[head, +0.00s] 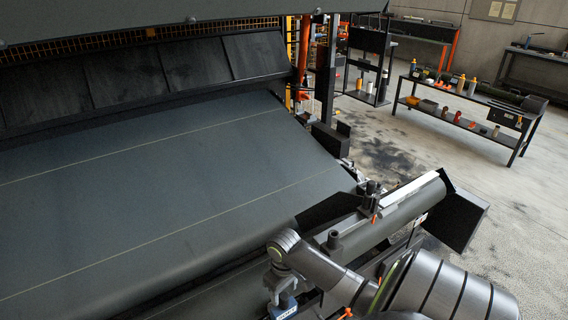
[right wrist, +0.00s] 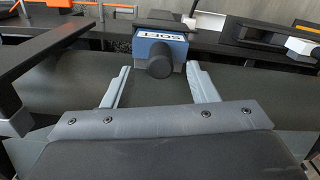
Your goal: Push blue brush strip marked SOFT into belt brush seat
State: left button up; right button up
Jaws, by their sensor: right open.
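The blue brush strip block (right wrist: 146,45) with the white SOFT label shows at the top middle of the right wrist view, with a round black knob on its near face. In the head view a blue piece with a white label (head: 286,308) shows at the bottom edge, partly cut off. My right gripper (right wrist: 157,75) is open. Its two grey fingers point toward the block, one on each side of the knob; I cannot tell whether they touch it. I cannot make out the belt brush seat for certain. My left gripper is not in view.
The wide dark belt (head: 160,180) fills the left of the head view. A grey roller (head: 400,215) with dark end parts lies beside my right arm. In the right wrist view a black bar (right wrist: 45,58) stands close on the left. A parts bench (head: 465,122) stands far right.

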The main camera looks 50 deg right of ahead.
notch_tip(320, 180, up, 13)
jog(key=shift+b, duration=0.4)
jog(key=shift+f, duration=0.1)
